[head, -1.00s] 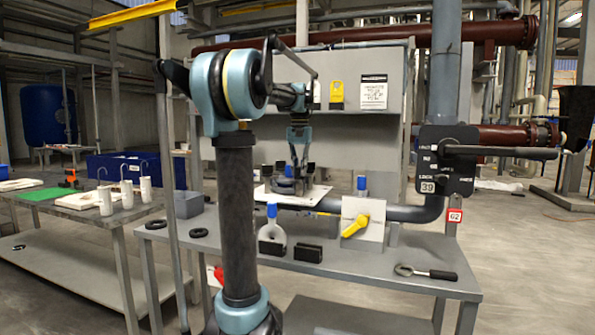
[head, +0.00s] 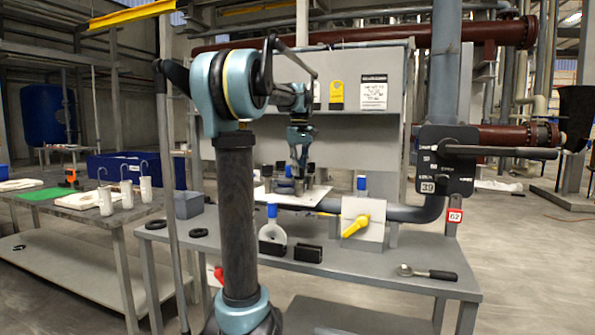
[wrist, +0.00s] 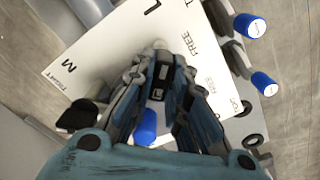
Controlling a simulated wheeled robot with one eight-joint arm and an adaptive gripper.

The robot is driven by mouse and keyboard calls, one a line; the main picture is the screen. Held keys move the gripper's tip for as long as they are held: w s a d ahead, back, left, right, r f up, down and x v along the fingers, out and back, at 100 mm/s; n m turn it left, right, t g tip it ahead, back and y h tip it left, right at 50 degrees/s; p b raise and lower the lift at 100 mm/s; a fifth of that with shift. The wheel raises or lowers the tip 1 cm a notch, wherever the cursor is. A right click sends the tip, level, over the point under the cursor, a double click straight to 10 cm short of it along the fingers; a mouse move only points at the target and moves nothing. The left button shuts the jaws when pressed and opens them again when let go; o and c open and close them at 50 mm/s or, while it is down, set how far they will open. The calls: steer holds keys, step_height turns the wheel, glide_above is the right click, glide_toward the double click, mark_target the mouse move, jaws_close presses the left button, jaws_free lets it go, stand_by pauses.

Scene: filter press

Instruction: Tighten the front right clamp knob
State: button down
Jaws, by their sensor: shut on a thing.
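My gripper (head: 299,176) points down over the plate and is shut on the front right clamp knob (head: 299,188), which the fingers mostly hide. In the wrist view my gripper (wrist: 160,70) has its fingers close together over the plate (wrist: 100,50), where "FREE" and other words are readable. Another dark knob (wrist: 76,117) stands to the left of the fingers there. Other knobs show in the head view at the left (head: 267,171) and right (head: 311,168).
A yellow-handled valve (head: 356,226) and a grey pipe (head: 400,213) are right of the plate. Blue caps (wrist: 249,27) show in the wrist view.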

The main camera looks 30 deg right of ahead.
steer(key=shift+w, duration=0.1)
stand_by(0.4)
steer(key=c, duration=1.6)
jaws_free()
steer(key=shift+o, duration=0.2)
steer(key=shift+r, duration=0.1)
step_height(320, 180, up, 12)
steer(key=shift+a+f, duration=0.1)
steer(key=shift+f, duration=0.1)
